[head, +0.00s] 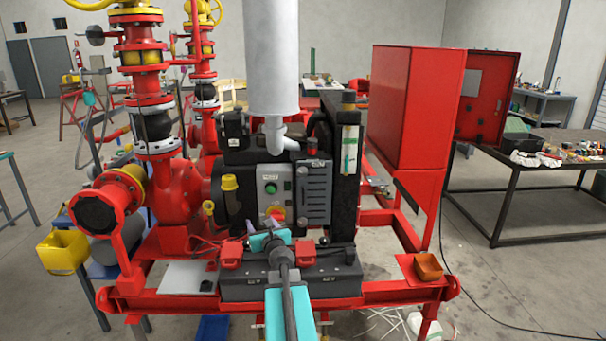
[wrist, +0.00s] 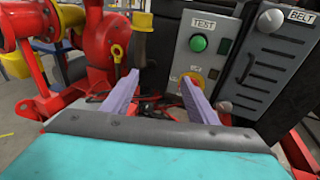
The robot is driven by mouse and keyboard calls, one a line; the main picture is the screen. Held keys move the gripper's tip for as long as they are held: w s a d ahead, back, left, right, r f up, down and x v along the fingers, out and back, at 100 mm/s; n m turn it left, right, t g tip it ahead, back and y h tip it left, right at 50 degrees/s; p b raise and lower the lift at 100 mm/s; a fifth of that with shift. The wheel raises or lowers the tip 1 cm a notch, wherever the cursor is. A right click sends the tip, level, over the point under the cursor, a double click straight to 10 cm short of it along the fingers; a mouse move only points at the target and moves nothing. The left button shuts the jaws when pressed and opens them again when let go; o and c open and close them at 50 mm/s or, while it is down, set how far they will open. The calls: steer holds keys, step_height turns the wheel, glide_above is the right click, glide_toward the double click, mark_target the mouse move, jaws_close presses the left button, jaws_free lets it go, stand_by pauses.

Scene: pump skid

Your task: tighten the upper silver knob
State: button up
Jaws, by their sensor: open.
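The upper silver knob (wrist: 271,20) is a round grey knob at the upper left of the dark BELT cover (wrist: 262,65), in the wrist view's upper right. A lower silver knob (wrist: 224,107) sits at the cover's bottom left. In the head view my gripper (head: 264,223) is low in front of the control panel.
The grey panel (wrist: 206,62) with a green TEST button (wrist: 199,43) and a red-and-yellow switch (wrist: 193,82) is left of the cover. Dark battery boxes (head: 290,283) stand below my gripper. A yellow-capped part (wrist: 145,38) rises at left. A red cabinet (head: 408,110) stands at right.

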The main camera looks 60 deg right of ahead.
mark_target(303, 173)
steer(key=s+d+r+m+g+h+p, duration=0.1)
steer(key=s+d+r+m+h, duration=0.3)
steer(key=s+d+r+m, duration=0.5)
step_height(303, 173, up, 2)
steer(key=shift+s+d+r+g+h, duration=0.1)
steer(key=shift+s+d+g+h, duration=0.3)
steer(key=shift+s+d+g, duration=0.65)
steer(key=shift+s+d, duration=0.15)
steer(key=shift+d, duration=0.05)
steer(key=shift+p+x, duration=0.3)
steer(key=shift+x, duration=6.5)
